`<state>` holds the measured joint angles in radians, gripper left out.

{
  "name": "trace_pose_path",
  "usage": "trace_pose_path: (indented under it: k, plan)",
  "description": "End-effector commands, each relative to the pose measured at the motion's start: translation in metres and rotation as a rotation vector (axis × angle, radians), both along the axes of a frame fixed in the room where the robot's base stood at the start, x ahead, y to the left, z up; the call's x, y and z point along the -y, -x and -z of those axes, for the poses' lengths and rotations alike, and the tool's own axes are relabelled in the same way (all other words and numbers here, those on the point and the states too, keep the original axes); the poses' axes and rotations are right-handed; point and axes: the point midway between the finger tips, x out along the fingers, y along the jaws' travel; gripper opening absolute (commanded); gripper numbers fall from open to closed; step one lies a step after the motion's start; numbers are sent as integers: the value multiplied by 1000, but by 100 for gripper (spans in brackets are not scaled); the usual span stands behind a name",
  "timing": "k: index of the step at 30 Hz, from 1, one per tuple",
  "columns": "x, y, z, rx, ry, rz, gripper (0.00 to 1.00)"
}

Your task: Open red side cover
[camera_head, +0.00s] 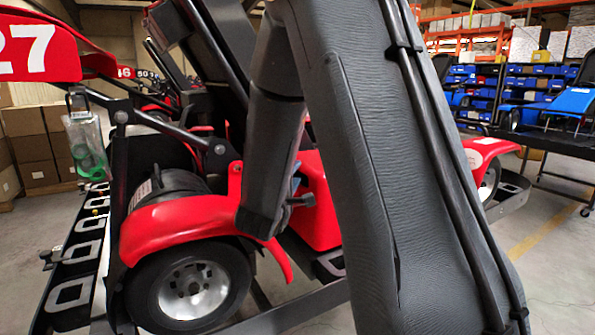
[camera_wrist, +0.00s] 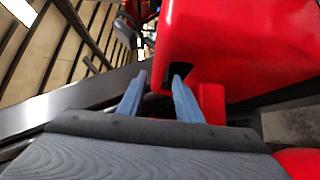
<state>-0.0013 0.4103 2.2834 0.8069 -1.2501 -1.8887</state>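The red side cover (camera_head: 322,215) is on the kart's side in the head view, partly hidden behind my arm. In the wrist view the red side cover (camera_wrist: 240,45) fills the upper right, with a dark notch at its lower left corner. The left fingertip is just left of the cover's edge. In the head view my gripper is mostly hidden by my arm.
A red fender and front wheel (camera_head: 192,290) sit left of the cover. Black frame bars (camera_head: 290,308) run below the kart. A red panel marked 27 (camera_head: 38,50) hangs upper left. Boxes (camera_head: 35,145) stand behind at left, a cart (camera_head: 550,140) at right.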

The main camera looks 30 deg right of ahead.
Motion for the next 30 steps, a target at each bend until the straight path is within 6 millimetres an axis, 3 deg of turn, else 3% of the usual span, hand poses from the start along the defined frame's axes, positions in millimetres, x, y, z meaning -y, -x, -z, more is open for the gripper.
trace_pose_path:
  k: [9, 18, 24, 30]
  plan:
    - [22, -25, 0, -1, -1, -2, 32]
    - [23, -27, 0, 0, 0, -3, 32]
    - [23, -26, 1, -2, -1, -3, 0]
    - [22, -26, 3, -4, -3, -4, 0]
